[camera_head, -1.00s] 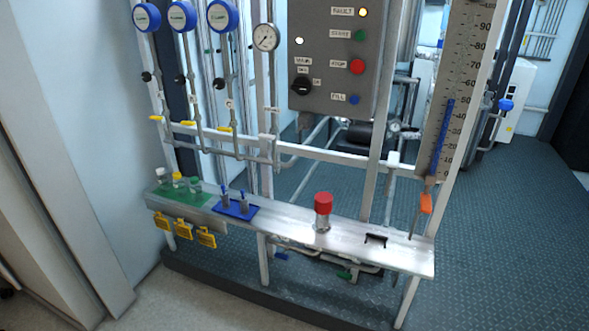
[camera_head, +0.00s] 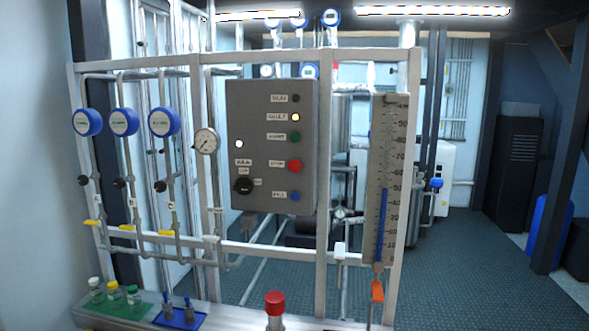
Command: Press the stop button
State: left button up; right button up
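The stop button is the round red button (camera_head: 295,165) on the grey control panel (camera_head: 262,200), with a small label to its left that reads like STOP. A green button (camera_head: 295,136) sits above it and a blue button (camera_head: 295,196) below it. A black rotary knob (camera_head: 243,185) sits to the lower left of the red button. Nothing covers the red button. Neither of my grippers shows in the head view.
A metal frame carries blue round gauges (camera_head: 123,122), a white dial gauge (camera_head: 206,141) and a tall level scale (camera_head: 385,180). Open floor (camera_head: 480,270) lies to the right.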

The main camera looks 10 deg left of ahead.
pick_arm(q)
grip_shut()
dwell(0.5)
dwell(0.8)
